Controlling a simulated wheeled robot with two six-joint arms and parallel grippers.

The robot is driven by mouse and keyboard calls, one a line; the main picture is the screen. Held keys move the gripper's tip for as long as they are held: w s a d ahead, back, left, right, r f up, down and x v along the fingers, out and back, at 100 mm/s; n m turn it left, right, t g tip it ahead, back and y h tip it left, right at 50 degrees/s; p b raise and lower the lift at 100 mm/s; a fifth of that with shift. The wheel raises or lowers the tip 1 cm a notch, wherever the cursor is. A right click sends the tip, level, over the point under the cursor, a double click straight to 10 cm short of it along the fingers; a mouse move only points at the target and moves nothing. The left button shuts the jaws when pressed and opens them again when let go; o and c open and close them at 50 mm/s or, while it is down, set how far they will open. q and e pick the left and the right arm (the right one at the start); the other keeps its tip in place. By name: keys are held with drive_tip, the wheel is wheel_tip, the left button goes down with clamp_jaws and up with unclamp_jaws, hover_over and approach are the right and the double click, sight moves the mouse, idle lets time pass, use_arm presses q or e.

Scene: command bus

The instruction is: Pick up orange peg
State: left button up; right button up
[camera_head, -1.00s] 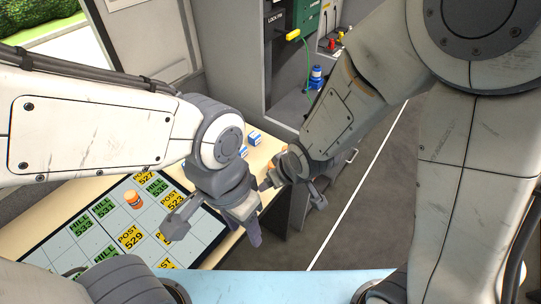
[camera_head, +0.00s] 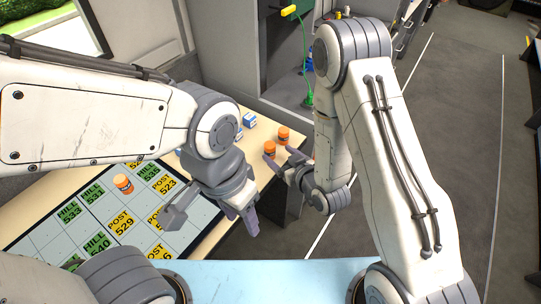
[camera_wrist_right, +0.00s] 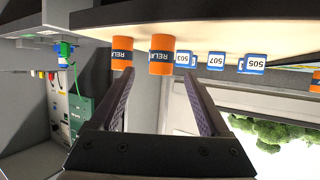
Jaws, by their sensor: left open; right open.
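Two orange pegs with dark label bands stand close together on the wooden table: a nearer orange peg (camera_head: 269,149) and a farther one (camera_head: 283,133). Both show in the right wrist view, at the centre (camera_wrist_right: 161,62) and left of it (camera_wrist_right: 121,44). A third orange peg (camera_head: 123,184) is on the labelled board. My right gripper (camera_head: 280,164) is open and empty beside the nearer peg. In the right wrist view my gripper (camera_wrist_right: 160,78) has the central peg beyond the gap; the left peg lines up with the left finger. My left gripper (camera_head: 212,216) is open and empty in front of the board.
Small blue-and-white numbered blocks (camera_wrist_right: 216,61) stand beside the pegs. The board (camera_head: 90,226) with green and yellow labels lies at the left. A grey cabinet (camera_head: 245,48) with a green cable stands behind. The floor at the right is clear.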

sight(273, 150)
drive_tip(key=shift+f+b+x, duration=0.15)
drive_tip(key=shift+b+x, duration=0.55)
drive_tip(key=shift+b, duration=0.4)
drive_tip(key=shift+f+b+x, duration=0.15)
drive_tip(key=shift+b+x, duration=0.55)
drive_tip(key=shift+b, duration=0.35)
drive_tip(key=shift+w+a+b, duration=0.25)
drive_tip(key=shift+w+b, duration=0.05)
drive_tip(key=shift+b, duration=0.05)
drive_tip(key=shift+w+a+f, duration=0.1)
drive_tip(key=shift+w+a, duration=0.15)
drive_tip(key=shift+w, duration=0.15)
drive_tip(key=p+x, duration=0.1)
drive_tip(key=x, duration=0.3)
drive_tip(key=shift+w+f, duration=0.1)
drive_tip(key=shift+f, duration=0.05)
clamp_jaws()
